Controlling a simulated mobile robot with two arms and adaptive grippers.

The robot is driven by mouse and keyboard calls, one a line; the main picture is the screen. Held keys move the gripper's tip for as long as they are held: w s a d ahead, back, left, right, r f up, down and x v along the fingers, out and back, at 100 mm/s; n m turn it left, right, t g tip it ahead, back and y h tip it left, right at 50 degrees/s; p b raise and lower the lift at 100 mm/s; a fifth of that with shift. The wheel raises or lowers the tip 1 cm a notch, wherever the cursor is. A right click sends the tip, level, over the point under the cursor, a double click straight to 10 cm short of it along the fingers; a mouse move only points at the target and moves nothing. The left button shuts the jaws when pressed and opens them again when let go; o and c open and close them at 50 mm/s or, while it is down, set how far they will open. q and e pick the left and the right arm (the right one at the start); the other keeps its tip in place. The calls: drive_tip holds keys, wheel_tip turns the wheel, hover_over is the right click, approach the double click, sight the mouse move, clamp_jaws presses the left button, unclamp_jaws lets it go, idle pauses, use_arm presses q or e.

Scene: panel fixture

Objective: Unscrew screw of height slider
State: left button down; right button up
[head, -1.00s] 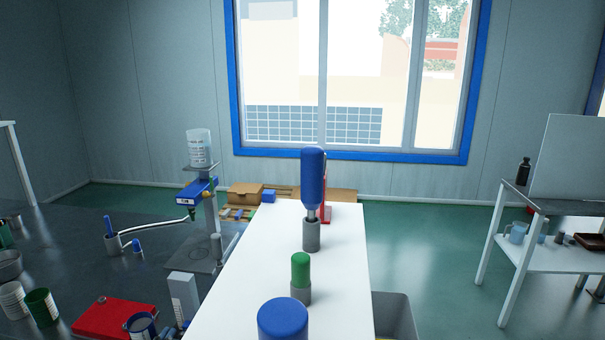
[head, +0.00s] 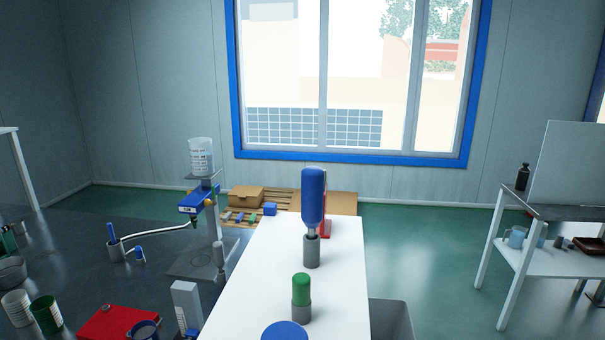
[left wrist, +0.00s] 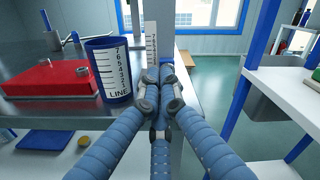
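A stand with a grey upright post (head: 214,215) is at the left in the head view. It carries a clear container (head: 200,156) on top and a blue unit (head: 198,199) on its side. A small yellowish part shows beside the blue unit; it is too small to tell whether it is the height slider's screw. In the left wrist view my left gripper (left wrist: 160,92) has its ribbed blue fingers drawn together at the tips, with nothing visible between them. It is apart from the stand. My right gripper is in neither view.
In the left wrist view, a blue measuring cup (left wrist: 110,72) and a red box (left wrist: 45,79) sit on the grey table close left of my fingers, with a white scaled block (left wrist: 151,42) beyond. A long white table (head: 263,285) with blue and green-topped cylinders stands centre in the head view.

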use_arm(q)
drive_tip(key=w, duration=0.2)
drive_tip(key=w+d, duration=0.1)
drive_tip(key=w, duration=0.2)
drive_tip(key=shift+w+d+r, duration=0.15)
drive_tip(key=shift+w+d, duration=0.15)
drive_tip(key=shift+d, duration=0.1)
drive_tip(key=shift+w, duration=0.2)
drive_tip(key=shift+r, duration=0.3)
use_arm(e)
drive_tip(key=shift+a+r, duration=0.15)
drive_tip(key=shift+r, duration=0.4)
use_arm(q)
drive_tip(key=shift+r, duration=0.1)
drive_tip(key=shift+f+b, duration=0.2)
drive_tip(key=shift+b, duration=0.2)
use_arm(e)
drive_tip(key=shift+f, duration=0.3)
use_arm(q)
drive_tip(key=shift+a+f, duration=0.1)
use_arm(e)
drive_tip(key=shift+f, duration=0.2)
